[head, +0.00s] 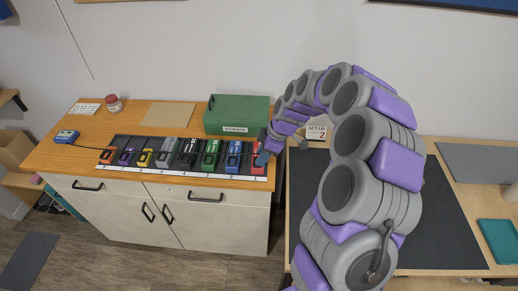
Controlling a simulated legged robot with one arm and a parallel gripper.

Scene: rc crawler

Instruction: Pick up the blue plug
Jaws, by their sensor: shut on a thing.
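My gripper (268,150) is at the end of my arm, over the right end of the black strip on the wooden cabinet. It is shut on a small blue piece, the blue plug (262,159), at its tip. The plug is just above or against the red block (258,165); I cannot tell if they touch. The fingers are too small to make out clearly. A blue block (233,155) stands in the row to the left of the gripper.
The black strip (130,162) holds a row of several coloured blocks. A green storage box (237,114) stands behind it, close to the gripper. A blue device (67,136) with a cable and a red-lidded jar (114,103) sit at left. A black mat (440,225) lies on the right table.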

